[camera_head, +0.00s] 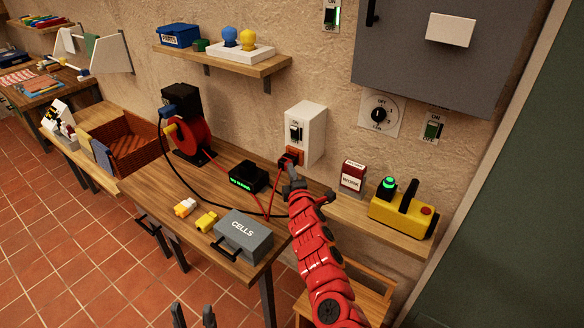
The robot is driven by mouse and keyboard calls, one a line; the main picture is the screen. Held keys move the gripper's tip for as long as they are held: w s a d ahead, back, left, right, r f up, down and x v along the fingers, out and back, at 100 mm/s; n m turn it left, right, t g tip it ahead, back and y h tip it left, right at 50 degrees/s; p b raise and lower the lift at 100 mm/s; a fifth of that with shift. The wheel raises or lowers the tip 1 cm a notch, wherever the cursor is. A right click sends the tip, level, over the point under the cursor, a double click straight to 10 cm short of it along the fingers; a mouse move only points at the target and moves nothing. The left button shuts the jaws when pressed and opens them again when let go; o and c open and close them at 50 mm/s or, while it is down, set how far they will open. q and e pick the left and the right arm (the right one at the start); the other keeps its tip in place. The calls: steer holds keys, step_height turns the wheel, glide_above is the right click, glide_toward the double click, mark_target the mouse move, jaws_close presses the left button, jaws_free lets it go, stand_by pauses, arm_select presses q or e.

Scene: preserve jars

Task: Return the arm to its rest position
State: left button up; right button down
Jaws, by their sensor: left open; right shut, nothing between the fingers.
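My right arm, red and segmented, reaches up from the bottom of the head view over the right end of the wooden bench (180,211). Its dark gripper (290,170) is shut and empty, just below a red-brown plug (293,153) at the foot of a white switch box (305,125) on the wall. The picture does not show clearly whether the gripper touches the plug or its red cable. My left gripper (193,315) shows only as two dark fingertips at the bottom edge, apart and empty, in front of the bench over the tiled floor.
A grey CELLS case (243,236) and a black box with a green display (248,177) lie left of my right arm, with cables around them. A yellow device (402,215) and a red-and-white box (352,177) stand right of it. A shelf (225,65) hangs above.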

steer(key=shift+s+d, duration=0.1)
steer(key=shift+s, duration=0.15)
stand_by(0.4)
